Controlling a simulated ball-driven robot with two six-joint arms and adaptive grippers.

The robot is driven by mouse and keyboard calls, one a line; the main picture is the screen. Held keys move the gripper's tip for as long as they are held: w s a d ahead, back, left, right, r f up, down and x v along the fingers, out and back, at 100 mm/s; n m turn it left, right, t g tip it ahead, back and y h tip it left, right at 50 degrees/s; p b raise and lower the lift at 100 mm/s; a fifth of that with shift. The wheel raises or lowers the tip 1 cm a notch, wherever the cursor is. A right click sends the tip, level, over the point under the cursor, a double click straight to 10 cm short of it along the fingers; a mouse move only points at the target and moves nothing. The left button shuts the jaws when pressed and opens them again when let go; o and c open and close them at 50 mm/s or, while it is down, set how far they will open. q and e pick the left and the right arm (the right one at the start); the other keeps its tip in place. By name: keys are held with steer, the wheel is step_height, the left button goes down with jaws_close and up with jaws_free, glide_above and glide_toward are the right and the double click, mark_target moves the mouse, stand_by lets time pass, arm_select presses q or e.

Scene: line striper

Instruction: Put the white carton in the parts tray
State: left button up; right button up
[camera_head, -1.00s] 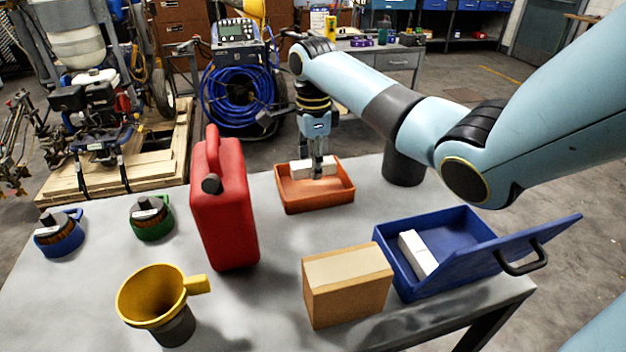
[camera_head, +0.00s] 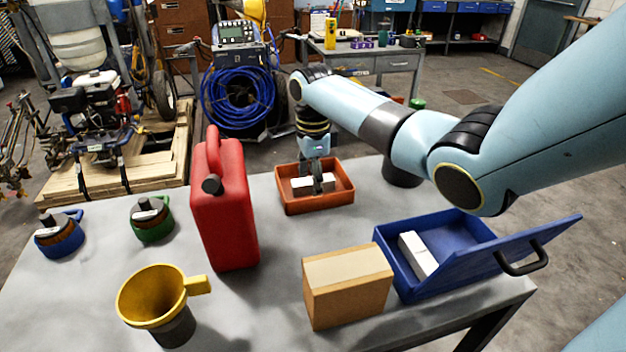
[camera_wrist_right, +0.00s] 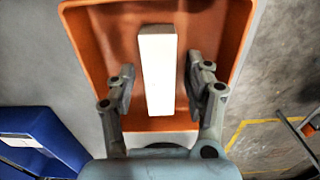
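A white carton (camera_head: 301,186) lies inside the orange parts tray (camera_head: 344,195), near the back of the table. In the right wrist view the carton (camera_wrist_right: 158,75) rests lengthwise in the orange tray (camera_wrist_right: 215,25). My right gripper (camera_head: 318,186) reaches down into the tray over the carton. In the wrist view its fingers (camera_wrist_right: 161,70) stand on either side of the carton, with a gap on both sides, so it is open. The fingers hide the carton's middle in the head view. My left gripper is not in view.
A blue box (camera_head: 463,222) with an open lid holds another white block (camera_head: 418,255).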

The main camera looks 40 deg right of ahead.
steer(key=shift+r, duration=0.1)
step_height(320, 180, up, 12)
stand_by(0.5)
stand_by(0.5)
